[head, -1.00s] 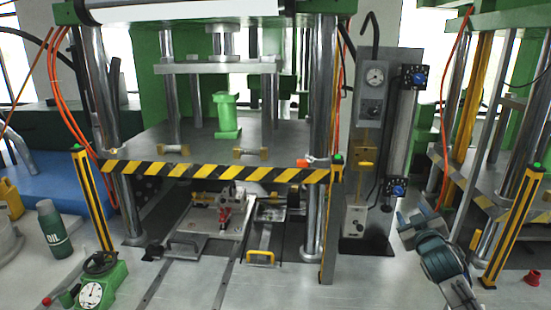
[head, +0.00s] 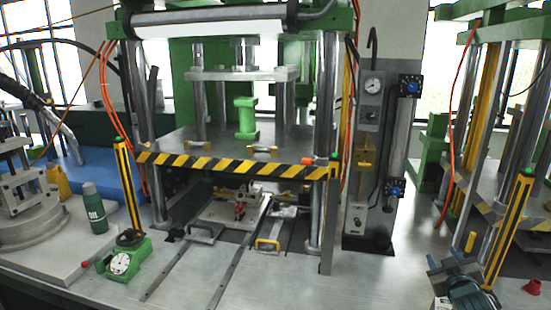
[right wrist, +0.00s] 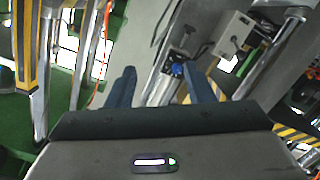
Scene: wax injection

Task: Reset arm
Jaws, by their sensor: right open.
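My right gripper (head: 438,278) is at the lower right of the head view, low in front of the yellow-and-black post of the right-hand machine. In the right wrist view its two blue fingers (right wrist: 158,78) stand apart with nothing held between them. Behind the gap, a blue-fitted part of the control column (right wrist: 178,68) shows. My left gripper is not in view.
The press (head: 240,140) fills the middle, with a striped bar along its front edge. The front bench is mostly clear.

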